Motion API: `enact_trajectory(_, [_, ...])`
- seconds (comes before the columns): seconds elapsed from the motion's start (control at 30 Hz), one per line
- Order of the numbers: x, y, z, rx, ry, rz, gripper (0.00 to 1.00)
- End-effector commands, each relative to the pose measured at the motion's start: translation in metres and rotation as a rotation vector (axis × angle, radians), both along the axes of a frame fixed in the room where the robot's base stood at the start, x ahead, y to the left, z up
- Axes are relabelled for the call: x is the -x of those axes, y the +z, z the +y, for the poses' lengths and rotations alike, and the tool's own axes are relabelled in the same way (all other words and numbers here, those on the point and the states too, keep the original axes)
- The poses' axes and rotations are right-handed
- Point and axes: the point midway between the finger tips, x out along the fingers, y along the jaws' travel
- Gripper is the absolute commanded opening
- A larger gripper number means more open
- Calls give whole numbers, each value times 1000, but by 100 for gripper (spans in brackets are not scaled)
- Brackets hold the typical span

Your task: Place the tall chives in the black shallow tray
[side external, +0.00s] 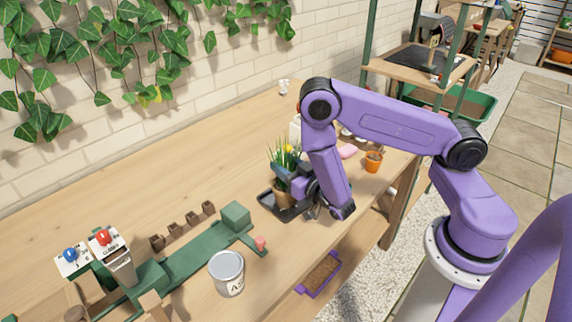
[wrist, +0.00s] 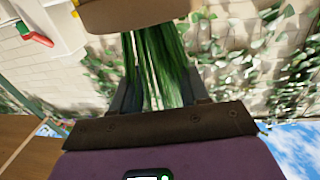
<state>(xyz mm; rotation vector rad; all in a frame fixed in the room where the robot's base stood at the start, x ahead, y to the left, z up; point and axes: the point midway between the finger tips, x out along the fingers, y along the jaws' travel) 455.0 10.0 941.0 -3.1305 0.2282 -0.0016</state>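The tall chives (side external: 284,157) stand upright in a brownish pot (side external: 283,195) at the black shallow tray (side external: 268,202). The pot appears at or just above the tray floor; contact cannot be told. My gripper (side external: 289,178) is beside the plant, with its fingers around the lower leaves or pot top. The wrist view is upside down: the pot (wrist: 140,14) is at the top and the green leaves (wrist: 157,68) hang down between my two fingers (wrist: 160,92). The finger tips are partly hidden by leaves, so the grip is unclear.
A yellow flower (side external: 288,148) shows by the chives. A small orange pot (side external: 373,161) stands to the right. A green block fixture (side external: 236,216), a white can (side external: 227,272) and several small brown pots (side external: 182,228) are to the left. The bench's back left is clear.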

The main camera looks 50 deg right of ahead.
Motion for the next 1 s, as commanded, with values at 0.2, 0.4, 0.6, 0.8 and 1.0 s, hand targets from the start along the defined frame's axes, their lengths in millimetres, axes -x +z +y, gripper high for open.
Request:
enact_trajectory(0.2, [0, 0, 0, 0, 0, 0, 52])
enact_trajectory(0.4, [0, 4, 0, 0, 0, 0, 52])
enact_trajectory(0.6, [28, 2, 5, 4, 6, 4, 52])
enact_trajectory(0.8, [62, 2, 10, 6, 8, 3, 52])
enact_trajectory(1.0, [88, 2, 14, 5, 8, 3, 52])
